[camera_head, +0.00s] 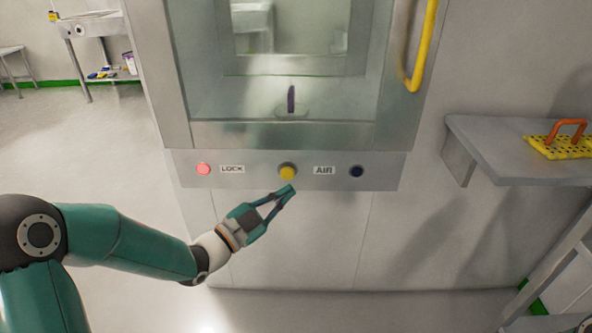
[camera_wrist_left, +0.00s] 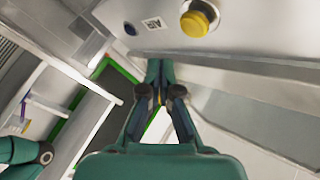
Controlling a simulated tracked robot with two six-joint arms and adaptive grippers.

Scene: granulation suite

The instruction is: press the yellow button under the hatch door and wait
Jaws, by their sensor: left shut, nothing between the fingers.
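The yellow button (camera_head: 287,171) sits in the middle of the grey panel (camera_head: 265,183) under the glass hatch door (camera_head: 285,60). It also shows at the top of the left wrist view (camera_wrist_left: 196,22), beyond the fingertips. My left gripper (camera_head: 288,191) is shut and empty, its fingertips just below the button in the head view. They look apart from it; the exact gap is hard to tell. The fingertips also show in the left wrist view (camera_wrist_left: 160,68). A red lamp (camera_head: 203,169) glows beside the LOCK label. My right gripper does not show in the head view.
A dark button (camera_head: 356,171) sits beside the AIR label. A yellow door handle (camera_head: 421,50) runs up the right side. A grey shelf (camera_head: 490,150) at right holds a yellow perforated item with an orange handle (camera_head: 566,136). A dark purple object (camera_head: 291,98) stands behind the glass.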

